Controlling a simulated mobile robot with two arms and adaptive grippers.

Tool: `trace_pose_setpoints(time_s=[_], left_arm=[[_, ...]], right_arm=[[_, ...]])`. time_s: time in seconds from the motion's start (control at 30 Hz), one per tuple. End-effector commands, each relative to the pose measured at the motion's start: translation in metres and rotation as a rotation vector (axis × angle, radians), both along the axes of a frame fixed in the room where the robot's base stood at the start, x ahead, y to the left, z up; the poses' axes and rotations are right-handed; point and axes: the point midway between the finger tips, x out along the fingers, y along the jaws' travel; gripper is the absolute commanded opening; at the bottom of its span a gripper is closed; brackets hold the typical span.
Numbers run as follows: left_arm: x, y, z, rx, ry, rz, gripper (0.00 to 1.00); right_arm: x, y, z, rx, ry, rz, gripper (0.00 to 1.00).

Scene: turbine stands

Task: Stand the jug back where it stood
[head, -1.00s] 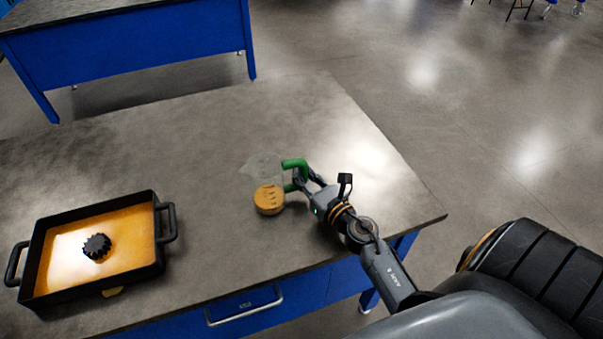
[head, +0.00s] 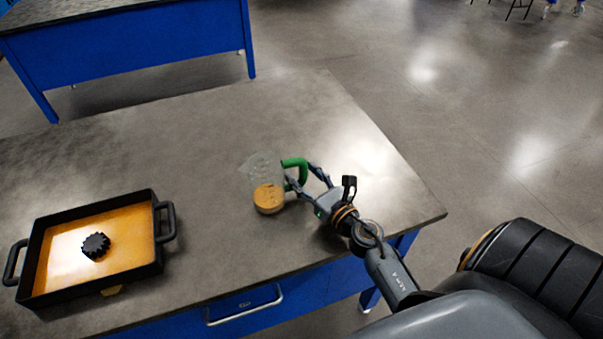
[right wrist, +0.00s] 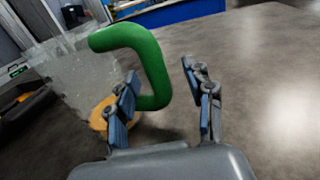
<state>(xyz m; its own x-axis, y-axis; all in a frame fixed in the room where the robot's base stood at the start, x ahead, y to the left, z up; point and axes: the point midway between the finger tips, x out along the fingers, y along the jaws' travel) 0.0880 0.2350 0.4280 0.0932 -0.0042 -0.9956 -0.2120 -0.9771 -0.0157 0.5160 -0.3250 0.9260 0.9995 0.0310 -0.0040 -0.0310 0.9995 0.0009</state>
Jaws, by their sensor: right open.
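The jug (head: 266,187) is clear with a green handle (head: 297,168) on its right side and some orange liquid at the bottom. It stands upright on the worktable, right of the tray. My right gripper (head: 301,184) is open at the handle, with its fingers apart. In the right wrist view the green handle (right wrist: 150,62) shows between and beyond the open fingers, and the clear jug wall (right wrist: 75,75) is to the left. I cannot tell whether a finger touches the handle. My left gripper is not in view.
A black tray (head: 158,250) with orange liquid and a dark gear-like part (head: 96,246) stands at the left of the worktable (head: 200,160). The table is clear behind the jug and to its right. Another blue table (head: 140,45) stands at the back left.

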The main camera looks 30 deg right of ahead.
Motion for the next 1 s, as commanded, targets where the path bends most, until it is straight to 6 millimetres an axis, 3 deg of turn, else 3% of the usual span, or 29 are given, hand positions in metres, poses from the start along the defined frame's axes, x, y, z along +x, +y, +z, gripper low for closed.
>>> trace_pose_setpoints(time_s=[0.63, 1.0], left_arm=[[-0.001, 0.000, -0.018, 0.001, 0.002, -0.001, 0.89], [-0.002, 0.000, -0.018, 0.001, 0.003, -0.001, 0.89]], right_arm=[[-0.052, -0.002, -0.001, 0.000, 0.001, 0.000, 0.52], [-0.057, -0.002, 0.001, 0.000, 0.000, 0.000, 0.52]])
